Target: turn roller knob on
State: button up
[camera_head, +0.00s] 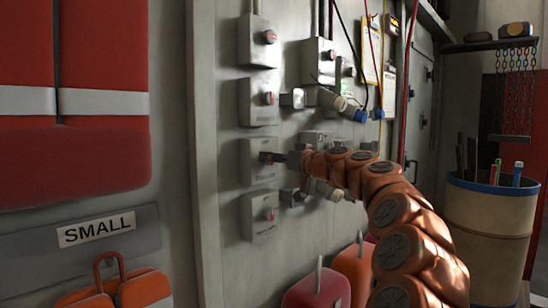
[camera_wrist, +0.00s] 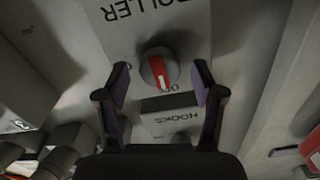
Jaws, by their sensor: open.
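The roller knob (camera_wrist: 158,68) is a round dark dial with a red and white pointer, on a grey box (camera_wrist: 205,25) whose label ends in "ROLLER", upside down in the wrist view. My gripper (camera_wrist: 161,76) is open, one dark finger on each side of the knob, with visible gaps. I cannot tell how deep the fingertips reach around it. In the head view my gripper (camera_head: 272,157) is at the front of the third box down (camera_head: 251,165) in a wall column, and hides most of its knob.
Similar knob boxes sit above (camera_head: 258,100) and below (camera_head: 260,215) on the wall panel. Pipe fittings and blue-ended plugs (camera_head: 361,116) stick out at right, close to my arm. A bin with tools (camera_head: 487,220) stands further right. Red bags hang at left.

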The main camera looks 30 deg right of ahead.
jog(key=shift+w, duration=0.1)
jog(key=shift+c, duration=0.4)
jog(key=c, duration=1.1)
jog(key=shift+o, duration=0.2)
jog(key=shift+d+f+m+p, duration=0.1)
jog(key=shift+m+p, duration=2.6)
jog(key=shift+m, duration=1.8)
jog(key=shift+d+f+m+p, duration=0.1)
jog(key=shift+m+p, duration=2.55)
jog(key=shift+m, duration=1.85)
